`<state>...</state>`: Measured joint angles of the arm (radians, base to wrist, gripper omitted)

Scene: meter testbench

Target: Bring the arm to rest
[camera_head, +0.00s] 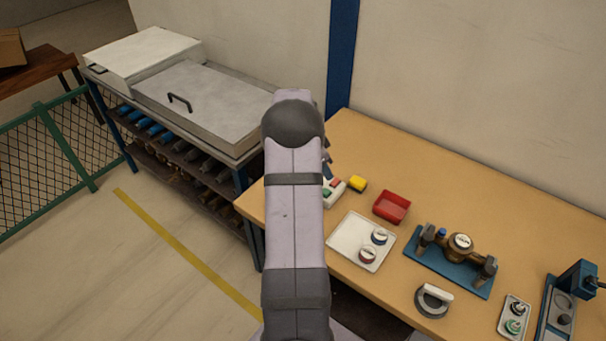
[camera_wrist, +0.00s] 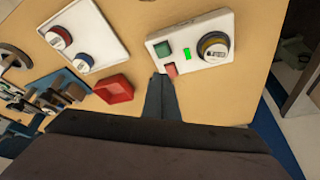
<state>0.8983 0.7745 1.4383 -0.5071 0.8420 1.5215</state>
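My arm (camera_head: 296,215) stands upright across the middle of the head view and hides most of my gripper. In the wrist view, my gripper (camera_wrist: 161,97) points over the bench, its dark fingers close together with nothing seen between them. The fingertips appear beside the white test box (camera_wrist: 190,40), near its red button (camera_wrist: 170,69). Whether they touch it, I cannot tell. A round meter with a yellow ring (camera_wrist: 214,47) sits on the box, beside a lit green display. In the head view the box (camera_head: 334,191) is partly hidden by my arm.
A white tray (camera_head: 349,255) holds two round meters. A blue plate (camera_head: 423,266) carries a brass meter with fittings. A ring-shaped tool (camera_head: 433,301) lies at the front. A shelf unit (camera_head: 236,148) stands left.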

